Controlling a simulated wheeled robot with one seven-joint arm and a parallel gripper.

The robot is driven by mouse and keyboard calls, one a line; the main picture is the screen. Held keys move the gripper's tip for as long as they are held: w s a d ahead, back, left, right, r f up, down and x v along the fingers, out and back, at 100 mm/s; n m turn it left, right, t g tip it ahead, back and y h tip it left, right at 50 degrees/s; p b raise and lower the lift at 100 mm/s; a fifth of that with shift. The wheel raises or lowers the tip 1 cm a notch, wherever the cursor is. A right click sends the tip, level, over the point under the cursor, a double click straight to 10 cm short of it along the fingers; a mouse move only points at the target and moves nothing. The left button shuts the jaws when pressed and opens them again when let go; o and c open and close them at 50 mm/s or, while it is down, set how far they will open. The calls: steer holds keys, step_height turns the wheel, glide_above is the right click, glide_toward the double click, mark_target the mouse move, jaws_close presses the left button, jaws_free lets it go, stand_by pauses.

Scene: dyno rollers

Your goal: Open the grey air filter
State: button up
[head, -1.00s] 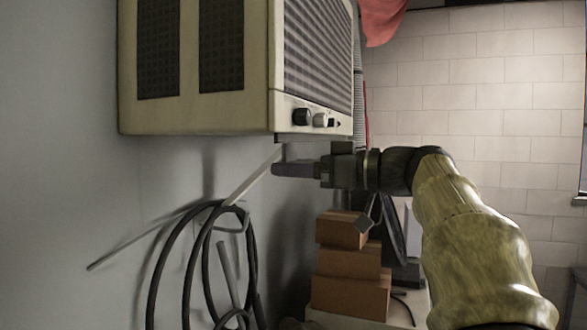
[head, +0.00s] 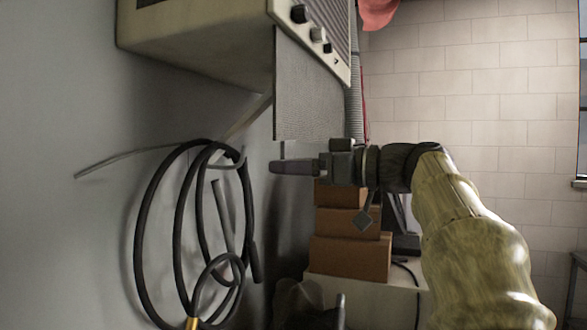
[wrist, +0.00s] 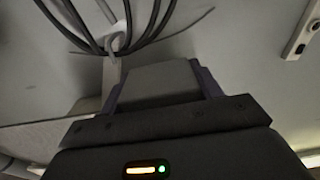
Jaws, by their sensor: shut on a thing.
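The grey air filter (head: 310,92) is a finely textured panel hanging down below the front of the beige wall unit (head: 195,55). Its upper edge meets the unit's underside. My gripper is shut on the filter at this strip; the fingers hide the exact contact. In the wrist view my gripper's fingers (wrist: 160,80) look closed together, and I cannot clearly make out the filter there.
A coiled black hose (head: 150,230) hangs on the wall at left, by a light bracket (head: 120,160). Cardboard boxes (head: 350,258) are stacked on a pale surface below and behind my gripper. A ribbed grey duct (head: 355,110) runs beside the filter.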

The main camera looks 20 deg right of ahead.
steer(key=shift+w+f+b, duration=0.1)
steer(key=shift+f+b, duration=2.1)
steer(key=shift+f, duration=0.6)
steer(key=o, duration=1.4)
steer(key=shift+w, duration=0.1)
steer(key=shift+r, duration=0.1)
steer(key=shift+d, duration=0.1)
steer(key=v, duration=1.7)
steer(key=shift+s, duration=0.25)
steer(key=shift+w, duration=0.1)
